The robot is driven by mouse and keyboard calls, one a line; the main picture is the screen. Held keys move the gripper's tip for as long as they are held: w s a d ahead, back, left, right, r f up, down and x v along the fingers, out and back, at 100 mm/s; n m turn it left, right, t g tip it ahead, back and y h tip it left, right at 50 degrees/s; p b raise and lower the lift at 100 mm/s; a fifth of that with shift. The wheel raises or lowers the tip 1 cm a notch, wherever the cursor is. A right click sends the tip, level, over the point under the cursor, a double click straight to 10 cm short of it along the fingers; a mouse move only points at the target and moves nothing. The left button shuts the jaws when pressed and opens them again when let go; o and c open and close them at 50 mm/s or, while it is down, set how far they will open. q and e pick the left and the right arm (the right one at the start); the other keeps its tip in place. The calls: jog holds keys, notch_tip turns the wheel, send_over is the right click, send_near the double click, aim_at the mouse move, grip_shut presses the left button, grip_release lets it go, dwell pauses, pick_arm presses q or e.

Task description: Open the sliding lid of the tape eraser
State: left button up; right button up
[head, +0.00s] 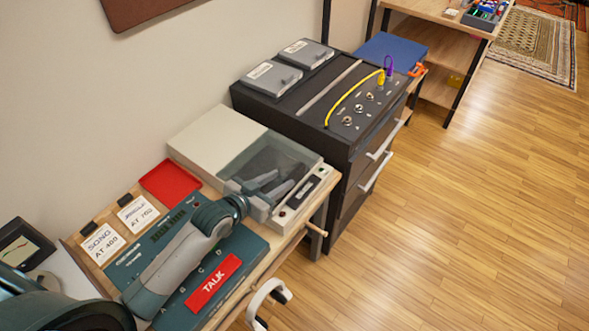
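The tape eraser (215,140) looks to be the pale box on the bench, with a cream cover on its left part. Its smoky see-through lid (300,152) spans the right part, above a pale front strip with a dark label and small buttons. My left gripper (277,184) reaches in from the lower left, over the bench, and overlaps the lid area. Its two grey fingers look spread with a gap between them and nothing held. I cannot tell whether they are above the lid or seen through it. My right gripper is out of view.
A black cabinet (339,142) with cables and knobs stands right behind the eraser. A teal panel with a red TALK label (214,283) lies under my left arm. A red pad (171,180) sits left of the eraser. A white curved object (268,299) hangs at the bench front.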

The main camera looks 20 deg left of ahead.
aim_at(293, 173)
pick_arm(q)
jog(key=p+x, duration=0.1)
jog(key=x, duration=0.7)
jog(key=shift+w+f, duration=0.1)
grip_shut()
